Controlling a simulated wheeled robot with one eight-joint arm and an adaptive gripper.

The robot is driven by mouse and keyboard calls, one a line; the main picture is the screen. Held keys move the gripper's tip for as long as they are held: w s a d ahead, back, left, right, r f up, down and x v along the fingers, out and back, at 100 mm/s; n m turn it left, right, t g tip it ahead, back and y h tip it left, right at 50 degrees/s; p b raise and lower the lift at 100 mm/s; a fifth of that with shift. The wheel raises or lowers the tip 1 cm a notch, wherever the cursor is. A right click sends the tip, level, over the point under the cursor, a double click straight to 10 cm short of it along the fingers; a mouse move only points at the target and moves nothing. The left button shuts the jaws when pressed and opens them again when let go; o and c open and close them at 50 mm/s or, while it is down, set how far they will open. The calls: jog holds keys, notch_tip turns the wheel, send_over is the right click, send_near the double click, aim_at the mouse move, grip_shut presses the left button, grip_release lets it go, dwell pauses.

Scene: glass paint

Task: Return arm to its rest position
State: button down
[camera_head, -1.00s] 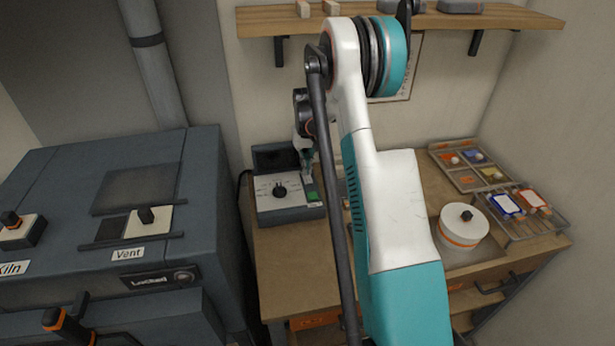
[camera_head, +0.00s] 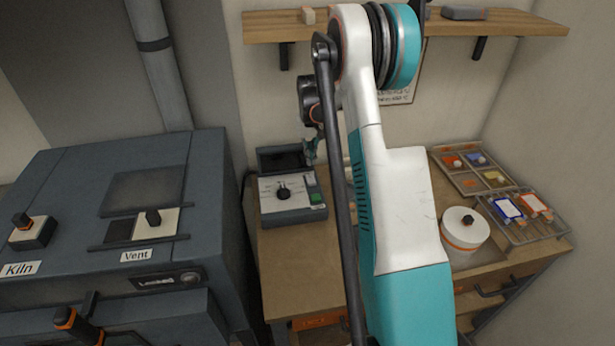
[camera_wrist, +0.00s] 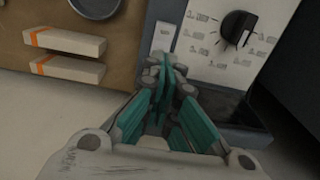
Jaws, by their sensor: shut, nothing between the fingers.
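My gripper (camera_head: 311,152) shows in the head view above the back edge of the control box (camera_head: 293,212), mostly hidden by my arm. In the wrist view my gripper (camera_wrist: 168,68) is shut and empty, its teal fingers together. Its tips appear just in front of the pale switch plate of the control box (camera_wrist: 205,60); I cannot tell the exact gap. The dial also shows in the wrist view (camera_wrist: 238,27).
The grey kiln (camera_head: 85,220) stands at the left. The workbench (camera_head: 290,270) carries a round white pot (camera_head: 464,236), a paint tray (camera_head: 463,181) and a rack (camera_head: 538,236) at the right. A wooden shelf (camera_head: 480,27) crosses above. In the wrist view, two pale bars (camera_wrist: 66,72) lie beside the box.

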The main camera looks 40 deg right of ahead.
jog(key=s+a+r+n+t+b, duration=0.1)
jog(key=s+a+r+b, duration=0.35)
jog(key=a, duration=0.55)
jog(key=s+a+r+n+t+b, duration=0.1)
jog(key=s+a+r+b, duration=0.35)
jog(key=a, duration=0.55)
jog(key=s+a+n+t+b, duration=0.1)
jog(key=s+a+t+b, duration=0.1)
jog(key=s+a, duration=0.4)
jog(key=s+a+f+n+t+b, duration=0.1)
jog(key=s+a, duration=0.5)
jog(key=s, duration=0.8)
jog(key=shift+n+t+b, duration=0.4)
jog(key=shift+n+t, duration=0.2)
jog(key=shift+t, duration=0.5)
